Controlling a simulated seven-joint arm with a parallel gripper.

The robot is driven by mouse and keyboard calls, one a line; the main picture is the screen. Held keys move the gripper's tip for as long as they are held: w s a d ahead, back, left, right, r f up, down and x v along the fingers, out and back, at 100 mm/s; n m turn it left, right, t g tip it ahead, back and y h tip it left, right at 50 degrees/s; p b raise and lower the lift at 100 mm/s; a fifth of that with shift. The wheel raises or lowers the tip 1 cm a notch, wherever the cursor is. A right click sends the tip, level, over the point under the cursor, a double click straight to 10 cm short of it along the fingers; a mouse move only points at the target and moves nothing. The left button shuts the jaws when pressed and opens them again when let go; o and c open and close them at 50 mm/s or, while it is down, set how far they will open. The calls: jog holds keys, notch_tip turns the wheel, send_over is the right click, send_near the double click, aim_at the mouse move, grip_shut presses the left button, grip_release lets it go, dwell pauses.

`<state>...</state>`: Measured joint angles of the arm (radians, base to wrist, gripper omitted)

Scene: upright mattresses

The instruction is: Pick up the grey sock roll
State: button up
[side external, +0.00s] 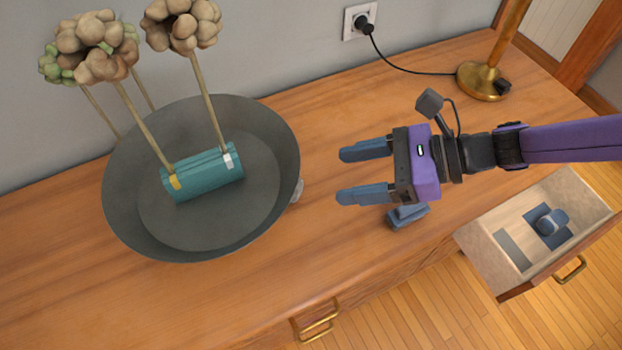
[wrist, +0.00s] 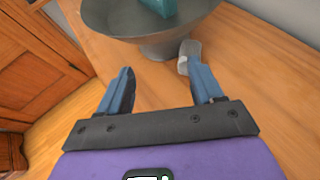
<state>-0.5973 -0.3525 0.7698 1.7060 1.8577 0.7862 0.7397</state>
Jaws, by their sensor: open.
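A small light grey roll, seemingly the grey sock roll (side external: 297,190), shows at the right edge of the big dark bowl (side external: 120,205), which partly hides it in the side view. In the wrist view the grey roll (wrist: 183,64) lies on the wooden top beside the bowl's foot, just beyond my right-hand fingertip. My gripper (side external: 343,176) is open and empty, its fingers pointing left towards the bowl and roll. In the wrist view the gap between the fingertips (wrist: 160,78) shows only bare wood.
A teal bundle (side external: 205,178) with tall sticks topped by brown clusters (side external: 95,45) rests in the bowl. A blue block (side external: 407,216) sits below my gripper. An open drawer (side external: 490,255) holds a blue-grey item (side external: 551,222). A brass lamp (side external: 482,80) stands back right.

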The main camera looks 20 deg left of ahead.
jog(key=w+a+f+m+t+y, duration=0.1)
jog(key=w+a+f+m+t, duration=0.15)
jog(key=a+m, duration=0.2)
send_near(302, 186)
jog(key=x, duration=0.3)
jog(key=shift+a+f+g, duration=0.25)
jog(key=shift+a+f, duration=0.05)
jog(key=shift+x, duration=3.75)
jog(key=shift+r, duration=0.1)
jog(key=c, duration=0.8)
jog(key=shift+r, duration=0.15)
